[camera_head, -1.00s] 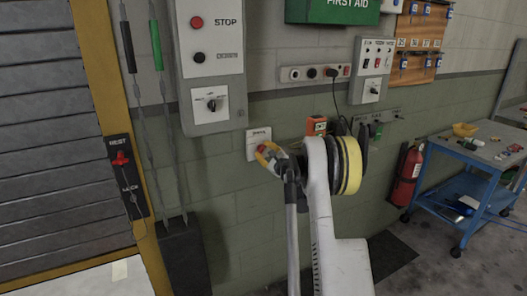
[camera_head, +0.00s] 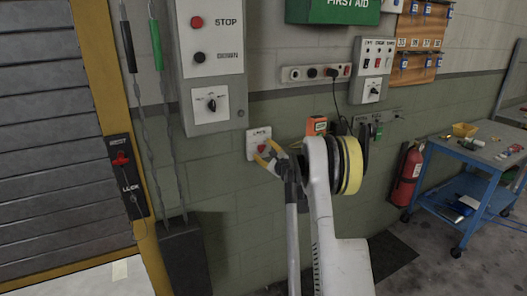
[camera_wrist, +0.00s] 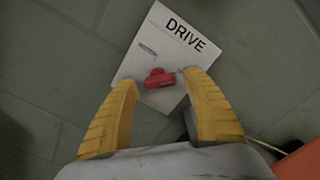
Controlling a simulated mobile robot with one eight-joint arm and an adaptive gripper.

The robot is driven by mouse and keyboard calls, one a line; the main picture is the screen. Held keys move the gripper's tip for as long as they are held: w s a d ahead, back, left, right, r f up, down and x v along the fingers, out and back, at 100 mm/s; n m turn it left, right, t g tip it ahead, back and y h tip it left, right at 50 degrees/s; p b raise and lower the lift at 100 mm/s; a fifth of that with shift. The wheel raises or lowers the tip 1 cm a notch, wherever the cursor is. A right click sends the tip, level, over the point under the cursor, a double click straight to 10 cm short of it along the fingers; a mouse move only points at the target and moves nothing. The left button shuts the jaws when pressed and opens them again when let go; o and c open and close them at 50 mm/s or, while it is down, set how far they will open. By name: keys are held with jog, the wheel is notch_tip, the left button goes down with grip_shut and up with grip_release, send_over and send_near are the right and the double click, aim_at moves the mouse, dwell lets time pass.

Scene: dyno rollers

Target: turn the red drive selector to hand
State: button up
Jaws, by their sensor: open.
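The red drive selector (camera_wrist: 159,79) sits on a small white plate (camera_wrist: 157,42) marked DRIVE on the wall. In the wrist view its red bar lies roughly across the plate, tilted a little. In the head view the selector (camera_head: 262,149) shows small, just left of and above my gripper (camera_head: 265,157). My gripper also shows in the wrist view (camera_wrist: 158,78), with two yellow fingers apart. The selector appears in the gap between the fingertips, with no finger seen touching it. The lettering by the selector positions is too small to read.
A grey panel (camera_head: 212,65) with a STOP button and a black switch hangs above left. A socket strip (camera_head: 316,73) and an orange box (camera_head: 316,126) are to the right. A blue cart (camera_head: 468,160) stands far right.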

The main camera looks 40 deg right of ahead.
jog(key=v, duration=1.1)
jog(key=shift+s, duration=0.35)
